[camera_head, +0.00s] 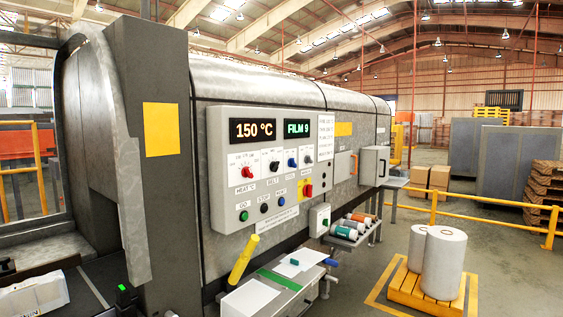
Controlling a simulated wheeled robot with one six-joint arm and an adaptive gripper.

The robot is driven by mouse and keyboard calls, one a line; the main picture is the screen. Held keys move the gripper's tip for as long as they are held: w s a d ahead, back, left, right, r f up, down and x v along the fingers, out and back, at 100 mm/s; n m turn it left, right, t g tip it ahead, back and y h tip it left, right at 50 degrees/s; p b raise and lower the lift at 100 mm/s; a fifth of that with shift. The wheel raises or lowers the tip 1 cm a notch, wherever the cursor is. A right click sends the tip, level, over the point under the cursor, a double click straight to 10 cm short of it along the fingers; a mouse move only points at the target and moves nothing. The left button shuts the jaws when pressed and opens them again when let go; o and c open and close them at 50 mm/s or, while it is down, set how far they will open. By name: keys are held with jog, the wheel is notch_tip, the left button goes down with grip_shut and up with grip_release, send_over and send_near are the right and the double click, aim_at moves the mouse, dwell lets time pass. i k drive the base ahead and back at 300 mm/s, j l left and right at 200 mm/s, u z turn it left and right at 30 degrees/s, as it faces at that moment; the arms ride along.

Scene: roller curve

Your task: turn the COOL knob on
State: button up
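The grey control panel (225,150) is on the side of the long metal machine. It carries a row of knobs: a red one (247,172) over a label reading HEAT °C, a black one (273,165) over BELT, and a blue one (291,162) with a small label below that looks like COOL. A further small knob (307,160) is at the right. The blue knob's pointer is too small to read. Displays above show 150 °C (253,131) and FILM 9 (297,128). My gripper is not in view.
Below the knobs are a green button (244,216), a black button (264,208), a blue button (281,201) and a red-on-yellow switch (308,190). A yellow handle (243,259) and a bench (253,298) stand in front below. Open floor lies to the right, before the rolls (444,262).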

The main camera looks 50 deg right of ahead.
aim_at(291, 161)
jog(key=z, duration=1.25)
